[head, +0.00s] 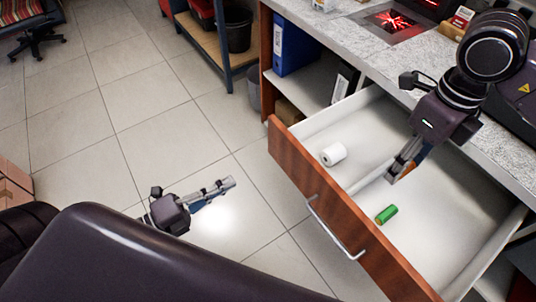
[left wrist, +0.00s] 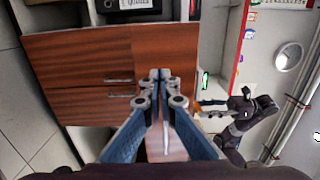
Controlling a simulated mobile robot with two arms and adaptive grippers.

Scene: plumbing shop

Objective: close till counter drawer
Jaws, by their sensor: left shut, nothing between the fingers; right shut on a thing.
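The till counter drawer (head: 322,205) stands pulled out, with a reddish-brown wooden front and a silver bar handle (head: 335,230). Inside lie a white paper roll (head: 333,154) and a green cylinder with an orange end (head: 387,214). My left gripper (head: 231,182) is shut and empty, in front of the drawer over the floor, apart from the front. In the left wrist view its fingers (left wrist: 160,76) point toward wooden fronts (left wrist: 85,75). My right gripper (head: 392,178) is over the open drawer, shut on an orange-brown thing (head: 424,154), mostly hidden by the fingers.
The grey speckled counter top (head: 372,40) runs above the drawer. An open shelf with a blue binder (head: 295,42) is beside it. A shelf rack with a black bucket (head: 237,30) stands at the back. The tiled floor (head: 130,110) left of the drawer is clear.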

